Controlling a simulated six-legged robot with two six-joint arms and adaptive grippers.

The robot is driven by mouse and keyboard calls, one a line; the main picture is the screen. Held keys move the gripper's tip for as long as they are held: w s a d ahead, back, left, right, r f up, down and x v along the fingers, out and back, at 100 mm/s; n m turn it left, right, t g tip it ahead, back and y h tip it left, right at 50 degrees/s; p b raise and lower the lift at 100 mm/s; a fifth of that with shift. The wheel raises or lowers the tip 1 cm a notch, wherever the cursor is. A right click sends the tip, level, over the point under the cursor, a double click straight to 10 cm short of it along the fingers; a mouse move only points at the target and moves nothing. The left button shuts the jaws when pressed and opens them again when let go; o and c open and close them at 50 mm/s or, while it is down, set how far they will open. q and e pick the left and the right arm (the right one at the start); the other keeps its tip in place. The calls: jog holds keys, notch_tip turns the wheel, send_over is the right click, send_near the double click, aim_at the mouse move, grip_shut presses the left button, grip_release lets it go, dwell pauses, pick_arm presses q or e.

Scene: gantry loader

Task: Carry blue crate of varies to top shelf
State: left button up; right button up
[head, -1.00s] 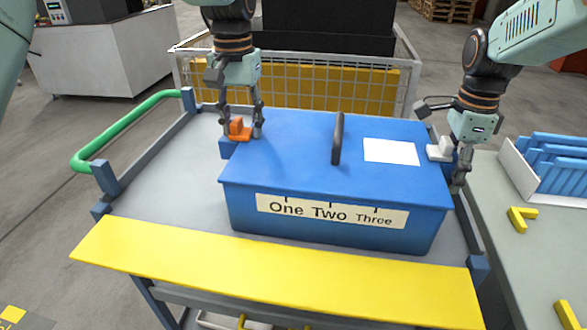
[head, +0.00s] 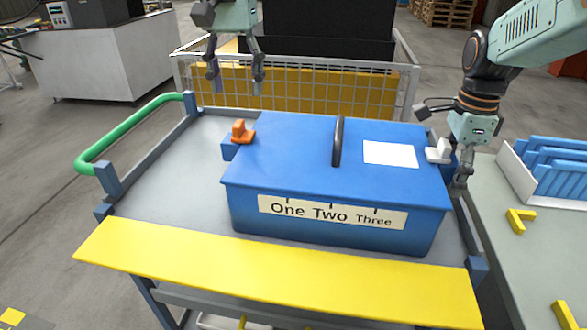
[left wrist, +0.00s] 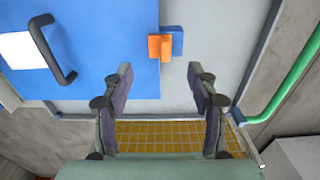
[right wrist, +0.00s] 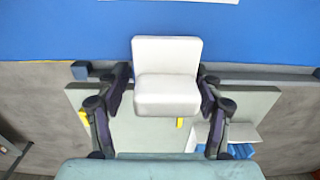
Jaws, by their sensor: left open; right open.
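The blue crate (head: 290,170) sits on the grey cart top, with a lid, a dark handle (head: 338,141), a white label and a front strip reading "One Two Three". An orange block (head: 241,132) is on its left side and a white block (head: 439,151) on its right. My left gripper (head: 236,88) is open and empty, above and behind the orange block; the left wrist view shows the orange block (left wrist: 160,47) beyond its fingertips. My right gripper (right wrist: 165,85) is open with its fingers on either side of the white block (right wrist: 167,77). I cannot tell whether they touch it.
The cart has a yellow front strip (head: 270,270) and a green handle (head: 125,132) at the left. A wire-mesh cage (head: 300,105) stands behind it. A side table (head: 500,225) with a tray of blue items is at the right. The cart top left of the crate is clear.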

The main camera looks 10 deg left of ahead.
jog(key=shift+w+f, duration=0.15)
jog(key=shift+w, duration=0.05)
notch_tip(320, 180, up, 12)
jog(key=shift+f, duration=0.1)
pick_arm(q)
notch_tip(320, 180, up, 3)
jog(key=shift+w+f, duration=0.1)
pick_arm(e)
jog(key=shift+w, duration=0.1)
dwell(0.4)
